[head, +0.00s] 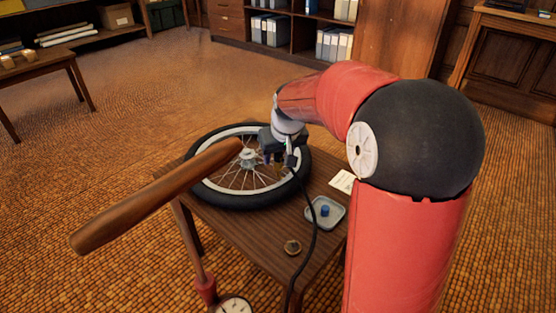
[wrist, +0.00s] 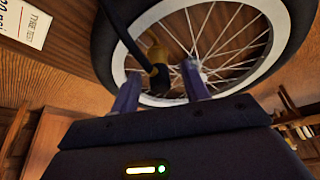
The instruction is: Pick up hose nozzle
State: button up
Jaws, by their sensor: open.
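The hose nozzle (wrist: 160,78) shows in the wrist view as a dark head with a brass-coloured part beside it, at the end of a black hose (wrist: 128,38). It lies in the gap between the fingers of my gripper (wrist: 158,92). The fingers are apart, and I cannot tell whether either touches it. In the head view my gripper (head: 275,158) is low over the wheel's right side, and the nozzle (head: 290,160) shows small beside it. The hose (head: 314,225) hangs from there across the table's right part. The gripper partly hides the nozzle.
A spoked wheel (head: 215,194) with a black tyre lies on the wooden table (head: 255,236). A tray (head: 336,215) with a blue cap (head: 325,210), a card (head: 343,181) and a small brass disc (head: 292,247) are nearby. A pump's wooden handle (head: 150,200) and gauge (head: 234,305) stand in front.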

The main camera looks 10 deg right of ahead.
jog(key=shift+c, duration=0.5)
grip_shut()
jog(key=shift+r, duration=0.1)
notch_tip(320, 180, up, 20)
jog(key=p, duration=0.4)
